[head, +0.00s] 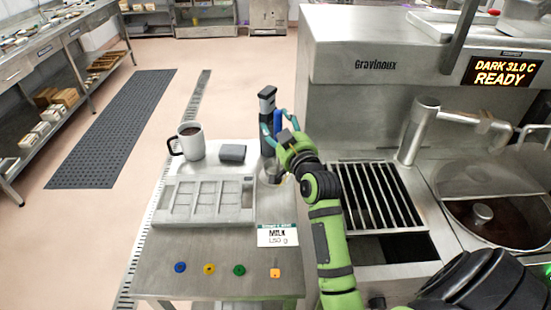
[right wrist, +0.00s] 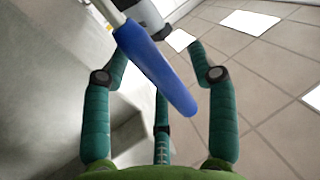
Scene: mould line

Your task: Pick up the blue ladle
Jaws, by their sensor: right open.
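The blue ladle (head: 277,122) stands near the back right of the steel cart, its blue handle upward. In the right wrist view its handle (right wrist: 155,70) slants across the space between my fingers, with a pale metal shaft at upper left. Its lower end is hidden behind my gripper in the head view. My right gripper (head: 280,128) is open around the handle, its teal fingers spread on both sides; it also shows in the right wrist view (right wrist: 158,55). I cannot tell whether any finger touches the handle. My left gripper is not in view.
A black-and-grey upright device (head: 267,103) stands close beside the handle. A mug (head: 192,143), a grey block (head: 232,153) and a mould tray (head: 205,213) sit on the cart. A label card (head: 278,236) lies in front. The Gravinoux machine (head: 375,65) is at right.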

